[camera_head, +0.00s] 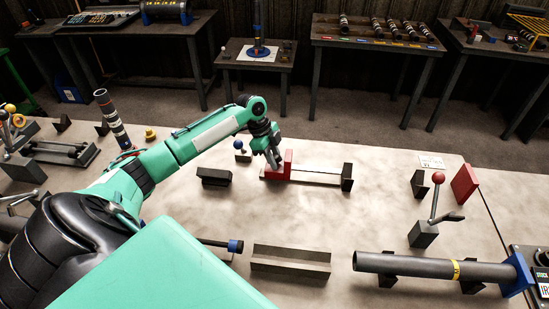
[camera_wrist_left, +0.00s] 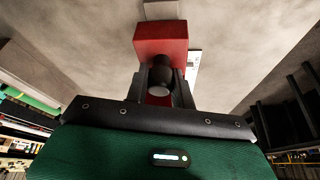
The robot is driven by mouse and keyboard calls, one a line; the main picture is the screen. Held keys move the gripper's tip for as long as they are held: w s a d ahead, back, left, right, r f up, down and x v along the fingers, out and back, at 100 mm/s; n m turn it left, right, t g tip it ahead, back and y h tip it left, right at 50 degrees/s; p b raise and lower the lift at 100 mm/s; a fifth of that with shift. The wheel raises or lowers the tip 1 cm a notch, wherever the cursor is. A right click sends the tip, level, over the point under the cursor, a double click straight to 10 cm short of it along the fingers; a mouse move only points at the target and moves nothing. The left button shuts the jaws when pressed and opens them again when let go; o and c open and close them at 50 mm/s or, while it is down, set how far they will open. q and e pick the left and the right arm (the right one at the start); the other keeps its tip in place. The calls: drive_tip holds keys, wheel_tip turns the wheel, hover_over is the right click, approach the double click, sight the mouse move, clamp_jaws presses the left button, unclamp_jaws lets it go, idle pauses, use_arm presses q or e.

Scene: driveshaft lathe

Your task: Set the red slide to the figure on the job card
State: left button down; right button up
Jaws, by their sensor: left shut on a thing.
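The red slide (camera_head: 288,166) sits at the left end of a low rail (camera_head: 315,177) with a dark end block (camera_head: 347,177). My left gripper (camera_head: 273,164) is at the slide's left side, shut on a dark round knob (camera_wrist_left: 161,70) of it. In the left wrist view the red slide (camera_wrist_left: 161,42) is just beyond the fingertips. The right gripper is not in view.
A dark block (camera_head: 215,177) stands left of the rail, and a blue-topped knob (camera_head: 238,145) behind it. A grey trough (camera_head: 291,260) lies in front. A red-knobbed lever (camera_head: 437,179) and a long dark shaft (camera_head: 420,267) are at right.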

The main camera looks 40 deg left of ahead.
use_arm(q)
drive_tip(key=shift+w+d+r+p, duration=0.15)
drive_tip(key=shift+w+d+p, duration=0.25)
drive_tip(key=shift+d, duration=0.45)
drive_tip(key=shift+w+d, duration=0.25)
drive_tip(key=shift+d, duration=0.05)
drive_tip(key=c, duration=1.2)
unclamp_jaws()
drive_tip(key=shift+a, duration=0.1)
drive_tip(key=shift+b+v, duration=1.65)
drive_tip(key=shift+v, duration=5.15)
